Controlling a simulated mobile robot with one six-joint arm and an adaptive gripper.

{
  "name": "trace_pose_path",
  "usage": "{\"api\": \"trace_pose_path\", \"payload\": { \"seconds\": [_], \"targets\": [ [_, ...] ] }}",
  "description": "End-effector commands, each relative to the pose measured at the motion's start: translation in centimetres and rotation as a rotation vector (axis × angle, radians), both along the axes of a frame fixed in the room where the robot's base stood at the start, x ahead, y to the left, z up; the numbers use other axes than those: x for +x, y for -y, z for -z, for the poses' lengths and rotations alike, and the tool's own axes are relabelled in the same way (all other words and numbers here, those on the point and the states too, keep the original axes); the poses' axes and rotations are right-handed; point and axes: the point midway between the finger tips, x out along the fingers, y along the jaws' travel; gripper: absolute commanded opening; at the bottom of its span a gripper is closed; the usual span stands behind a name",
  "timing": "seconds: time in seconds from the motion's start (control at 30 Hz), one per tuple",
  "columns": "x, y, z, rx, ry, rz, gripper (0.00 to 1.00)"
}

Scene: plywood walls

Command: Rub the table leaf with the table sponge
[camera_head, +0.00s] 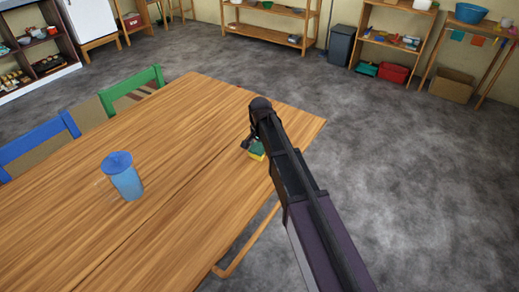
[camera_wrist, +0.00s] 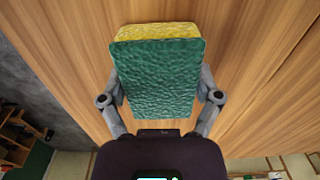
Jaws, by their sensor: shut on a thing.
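The table leaf (camera_head: 200,100) is a wooden, brown-grained top; its grain also fills much of the wrist view (camera_wrist: 255,60). The table sponge (camera_head: 257,150) is yellow with a green scouring side. In the wrist view the sponge (camera_wrist: 158,75) sits between my two grey fingers, its green face toward the camera and its yellow part at the far end. My gripper (camera_head: 250,143) is shut on the sponge near the table's right edge. I cannot tell whether the sponge touches the wood. My arm hides part of the table's right side.
A green chair (camera_head: 130,88) and a blue chair (camera_head: 38,140) stand along the far left side. Open grey floor (camera_head: 420,180) lies to the right. Shelves line the back wall.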

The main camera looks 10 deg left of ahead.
Motion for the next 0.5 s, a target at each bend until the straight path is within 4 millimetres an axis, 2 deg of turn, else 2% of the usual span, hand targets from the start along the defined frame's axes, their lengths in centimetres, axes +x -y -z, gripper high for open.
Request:
{"api": "trace_pose_path", "payload": {
  "seconds": [0.5],
  "targets": [
    [-0.8, -0.27, 0.13, 0.0, -0.002, -0.001, 0.43]
  ]
}}
